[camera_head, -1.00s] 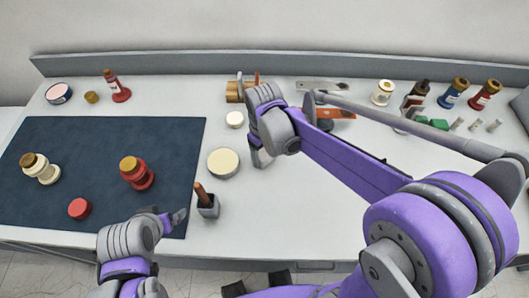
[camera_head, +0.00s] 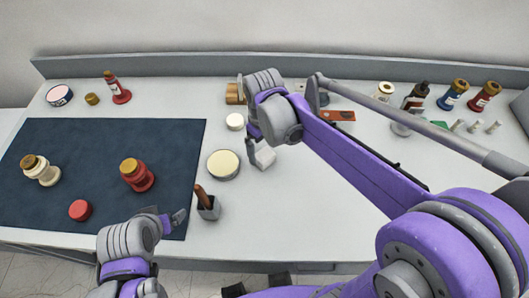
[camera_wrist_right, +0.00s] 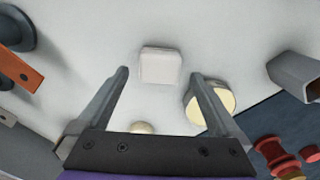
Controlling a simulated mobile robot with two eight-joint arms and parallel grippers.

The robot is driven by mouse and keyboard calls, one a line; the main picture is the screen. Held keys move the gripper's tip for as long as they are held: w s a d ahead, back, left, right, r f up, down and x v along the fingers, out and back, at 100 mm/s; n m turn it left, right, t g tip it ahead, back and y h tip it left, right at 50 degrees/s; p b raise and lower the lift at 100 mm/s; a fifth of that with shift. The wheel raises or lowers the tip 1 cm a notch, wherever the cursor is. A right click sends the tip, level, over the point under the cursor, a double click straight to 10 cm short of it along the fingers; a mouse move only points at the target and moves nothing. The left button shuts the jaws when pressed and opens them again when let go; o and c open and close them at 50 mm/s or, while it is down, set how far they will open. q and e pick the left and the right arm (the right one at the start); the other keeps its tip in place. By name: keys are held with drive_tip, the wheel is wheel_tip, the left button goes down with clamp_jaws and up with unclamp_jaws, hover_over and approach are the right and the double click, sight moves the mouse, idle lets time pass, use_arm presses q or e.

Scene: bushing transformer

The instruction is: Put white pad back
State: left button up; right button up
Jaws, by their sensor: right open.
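The white pad (camera_wrist_right: 160,66) is a small pale block lying on the table in the right wrist view, just beyond and between my right gripper's fingertips. In the head view the white pad (camera_head: 265,157) shows to the right of the round cream-topped tin. My right gripper (camera_wrist_right: 160,74) is open and empty, its fingers spread wider than the pad; they do not appear to touch it. In the head view the right gripper (camera_head: 255,152) is partly hidden by its wrist. My left gripper (camera_head: 177,220) is low over the mat's front right corner; its jaw opening is unclear.
The cream-topped tin (camera_head: 223,164) is close beside the right finger in the wrist view. A grey holder with a brown handle (camera_head: 207,206) stands in front. A dark mat (camera_head: 100,150) at left carries bushings and a red cap. More parts line the back right.

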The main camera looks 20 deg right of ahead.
sight(266, 156)
wheel_tip(266, 156, up, 3)
drive_tip(key=shift+s+r, duration=0.1)
drive_tip(key=shift+r, duration=0.05)
drive_tip(key=shift+s+d+r, duration=0.1)
drive_tip(key=shift+s+d, duration=0.1)
drive_tip(key=s+d+f+m+t, duration=0.1)
drive_tip(key=s+d, duration=0.1)
drive_tip(key=s, duration=0.1)
drive_tip(key=s+d+f+m+t, duration=0.1)
drive_tip(key=s+d+m+t, duration=0.1)
drive_tip(key=s, duration=0.2)
drive_tip(key=s+d+f+m+t, duration=0.1)
drive_tip(key=s+d+m+t, duration=0.1)
drive_tip(key=s, duration=0.2)
drive_tip(key=shift+s+f, duration=0.2)
drive_tip(key=shift+f, duration=0.15)
drive_tip(key=shift+s+d+f+m+t, duration=0.15)
drive_tip(key=shift+s+f+m+t, duration=0.25)
drive_tip(key=shift+t, duration=0.1)
